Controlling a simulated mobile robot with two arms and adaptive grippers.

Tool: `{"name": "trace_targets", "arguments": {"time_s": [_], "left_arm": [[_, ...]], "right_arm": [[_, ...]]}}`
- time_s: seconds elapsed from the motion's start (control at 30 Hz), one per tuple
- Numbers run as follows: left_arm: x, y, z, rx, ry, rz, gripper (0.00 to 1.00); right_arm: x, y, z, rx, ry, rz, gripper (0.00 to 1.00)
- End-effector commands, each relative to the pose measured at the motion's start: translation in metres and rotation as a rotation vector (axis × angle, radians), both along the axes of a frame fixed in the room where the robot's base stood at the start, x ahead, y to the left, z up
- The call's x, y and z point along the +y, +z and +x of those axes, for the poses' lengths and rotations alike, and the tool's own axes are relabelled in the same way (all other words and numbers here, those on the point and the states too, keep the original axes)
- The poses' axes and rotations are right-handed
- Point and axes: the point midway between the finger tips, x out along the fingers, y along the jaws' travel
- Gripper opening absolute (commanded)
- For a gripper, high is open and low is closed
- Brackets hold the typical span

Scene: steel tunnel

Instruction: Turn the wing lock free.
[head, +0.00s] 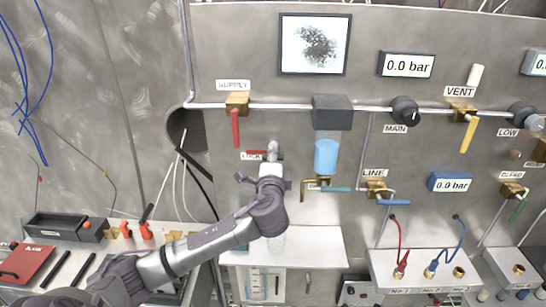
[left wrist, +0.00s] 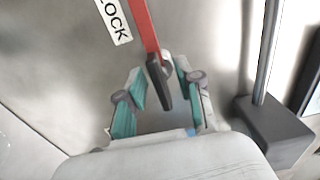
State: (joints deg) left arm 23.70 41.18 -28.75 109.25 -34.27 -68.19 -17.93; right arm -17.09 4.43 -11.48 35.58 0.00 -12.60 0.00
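The wing lock is on the steel wall panel beside the LOCK label (head: 251,156). In the left wrist view it shows a red bar (left wrist: 145,27) and a dark grey, silver-edged wing (left wrist: 160,82). In the head view, its grey end (head: 273,150) stands just above my left gripper (head: 268,172). In the left wrist view, my left gripper (left wrist: 160,92) has its teal-padded fingers apart, one on each side of the dark wing. The right finger looks very near the wing; I cannot tell whether it touches. My right gripper is not in view.
A red supply handle (head: 235,128) hangs above left of the lock. A blue-filled bowl (head: 326,156) and a brass drain valve (head: 308,189) are close at right. In the left wrist view, a dark grey block (left wrist: 272,128) with a metal rod stands right of my fingers.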

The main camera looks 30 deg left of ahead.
Motion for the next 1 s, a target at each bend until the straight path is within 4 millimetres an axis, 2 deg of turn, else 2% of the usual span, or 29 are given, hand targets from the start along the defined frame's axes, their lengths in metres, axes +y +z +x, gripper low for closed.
{"name": "trace_targets", "arguments": {"time_s": [0.03,0.2,0.27,0.67,1.0], "left_arm": [[0.000,0.000,0.000,0.000,0.000,0.000,0.35],[0.000,0.000,0.000,0.000,0.000,0.000,0.07],[0.000,0.000,0.000,0.000,0.000,0.000,0.00],[-0.001,-0.002,0.000,-0.013,-0.001,-0.025,0.00],[-0.001,-0.006,0.000,-0.118,0.000,-0.198,0.00]], "right_arm": [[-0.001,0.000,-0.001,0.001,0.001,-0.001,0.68],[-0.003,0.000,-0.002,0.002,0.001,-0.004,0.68],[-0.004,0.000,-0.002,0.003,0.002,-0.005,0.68],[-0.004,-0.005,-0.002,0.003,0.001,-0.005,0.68],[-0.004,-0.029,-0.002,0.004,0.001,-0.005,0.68]]}}
